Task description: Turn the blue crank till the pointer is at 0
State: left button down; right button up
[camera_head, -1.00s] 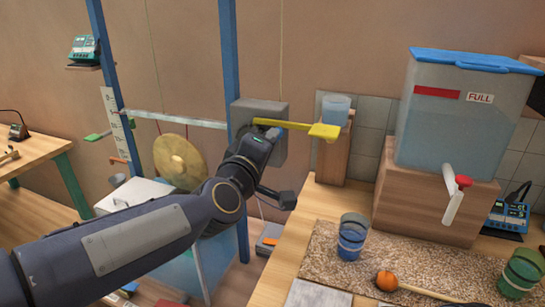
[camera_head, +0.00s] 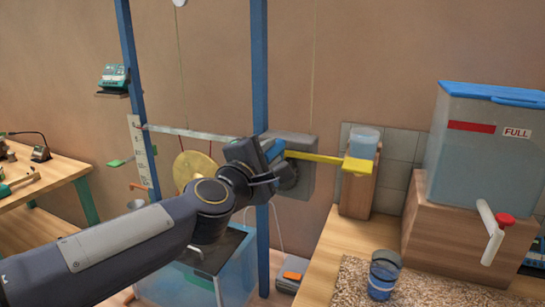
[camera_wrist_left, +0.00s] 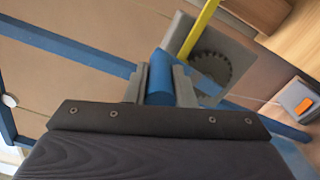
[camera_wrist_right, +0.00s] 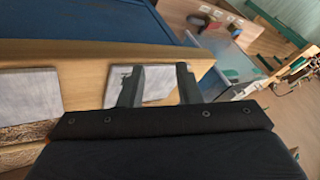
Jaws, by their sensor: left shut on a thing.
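My left gripper (camera_wrist_left: 160,85) is shut on the blue crank handle (camera_wrist_left: 161,78), with a finger on each side of it in the left wrist view. In the head view the blue crank (camera_head: 274,150) shows just past my gripper (camera_head: 262,165), in front of the grey gearbox (camera_head: 300,178) on the blue post. A dark toothed wheel (camera_wrist_left: 212,72) sits on the gearbox face. The scale strip (camera_head: 143,160), with marks too small to read, stands at the left by a long pale bar (camera_head: 190,133). My right gripper (camera_wrist_right: 155,88) is open and empty.
A yellow lever (camera_head: 325,158) reaches right from the gearbox towards a cup (camera_head: 364,142) on a wooden block. A water tank (camera_head: 480,150) with a red-handled tap stands at the right. A blue tumbler (camera_head: 383,275) stands on the mat. A gong (camera_head: 192,170) hangs behind my arm.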

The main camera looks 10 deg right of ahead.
pick_arm(q)
jog(key=shift+w+a+r, duration=0.3)
jog(key=shift+w+a, duration=0.2)
jog(key=shift+a, duration=0.25)
pick_arm(e)
jog(key=shift+w+a, duration=0.15)
jog(key=shift+a, duration=0.05)
pick_arm(q)
jog(key=c, duration=1.6)
grip_release()
jog(key=shift+a, duration=0.1)
jog(key=o, duration=0.4)
jog(key=shift+w+f, duration=0.1)
jog(key=shift+f, duration=0.05)
jog(key=shift+c, duration=0.2)
pick_arm(e)
jog(key=shift+a, duration=0.1)
pick_arm(q)
jog(key=shift+s, duration=0.2)
jog(key=v, duration=0.7)
jog(key=shift+s, duration=0.3)
pick_arm(e)
jog(key=shift+f, duration=0.1)
pick_arm(q)
jog(key=shift+a, duration=0.1)
